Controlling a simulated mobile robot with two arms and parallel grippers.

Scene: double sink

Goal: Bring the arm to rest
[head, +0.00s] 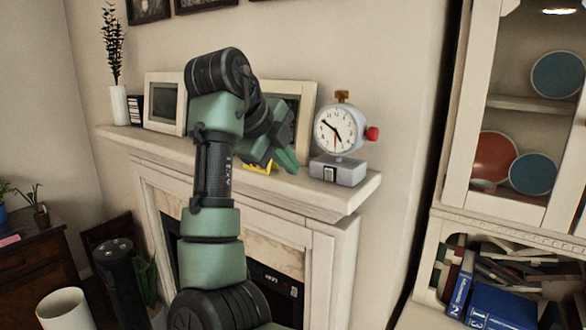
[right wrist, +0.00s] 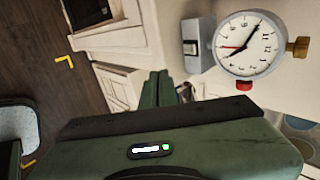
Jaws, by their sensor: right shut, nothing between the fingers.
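My right arm (head: 213,170) rises through the middle of the head view and bends over at the top. My right gripper (head: 288,160) hangs in front of the mantel, left of the clock. Its green fingers (right wrist: 156,88) are together and empty in the right wrist view. The gripper is apart from the clock (head: 337,130), which stands upright with a white dial, a grey base and a red knob. The clock also shows sideways in the right wrist view (right wrist: 246,45). My left gripper is not in view.
The mantel shelf (head: 365,188) also holds a white picture frame (head: 164,103), a second frame (head: 306,98) partly behind my arm, and a white vase (head: 119,106). A cabinet with plates and books (head: 505,305) stands at the right. A white cylinder (head: 66,310) is at lower left.

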